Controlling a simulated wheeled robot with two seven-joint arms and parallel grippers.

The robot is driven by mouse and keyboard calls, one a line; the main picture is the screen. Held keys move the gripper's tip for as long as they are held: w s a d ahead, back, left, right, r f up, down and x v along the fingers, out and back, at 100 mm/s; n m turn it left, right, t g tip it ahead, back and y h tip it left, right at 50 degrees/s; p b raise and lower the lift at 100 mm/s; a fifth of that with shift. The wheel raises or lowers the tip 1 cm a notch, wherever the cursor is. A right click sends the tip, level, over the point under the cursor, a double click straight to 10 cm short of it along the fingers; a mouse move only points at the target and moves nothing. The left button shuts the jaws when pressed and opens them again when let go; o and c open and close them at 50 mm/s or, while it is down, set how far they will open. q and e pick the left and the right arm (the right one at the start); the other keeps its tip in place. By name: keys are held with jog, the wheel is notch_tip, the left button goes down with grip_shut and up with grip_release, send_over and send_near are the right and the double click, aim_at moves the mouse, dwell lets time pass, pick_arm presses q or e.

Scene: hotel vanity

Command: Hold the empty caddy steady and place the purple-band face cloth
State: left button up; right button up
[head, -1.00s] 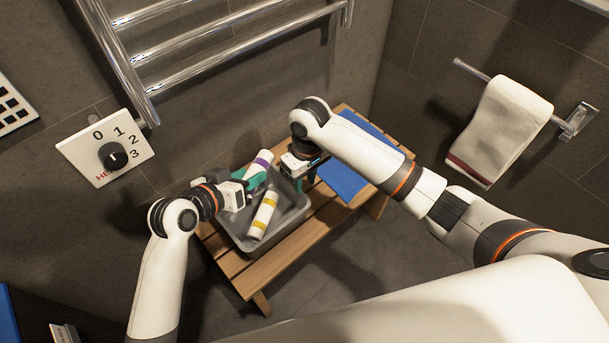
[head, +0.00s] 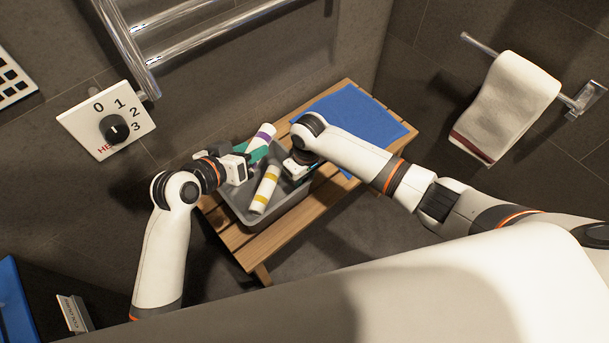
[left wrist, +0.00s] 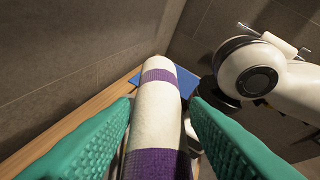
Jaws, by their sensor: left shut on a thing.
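The white face cloth with purple bands (head: 262,136) is a roll held by my left gripper (head: 256,156), tilted over the back of the grey caddy (head: 288,208). In the left wrist view the cloth (left wrist: 158,112) lies between the green fingers (left wrist: 160,135). The caddy stands on the wooden bench and is not empty: a rolled white cloth with yellow bands (head: 265,190) leans in it. My right gripper (head: 298,172) is at the caddy's right side; its fingers are mostly hidden, and I cannot tell whether they grip the rim.
The slatted bench (head: 340,180) carries a blue mat or towel (head: 350,115) at its right end, partly behind my right arm. A heated rail (head: 200,45) and dial (head: 115,128) are on the wall behind. A white towel (head: 507,100) hangs at right.

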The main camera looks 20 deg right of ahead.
grip_shut()
pick_arm(q)
jog(key=shift+f, duration=0.1)
jog(key=shift+f, duration=6.15)
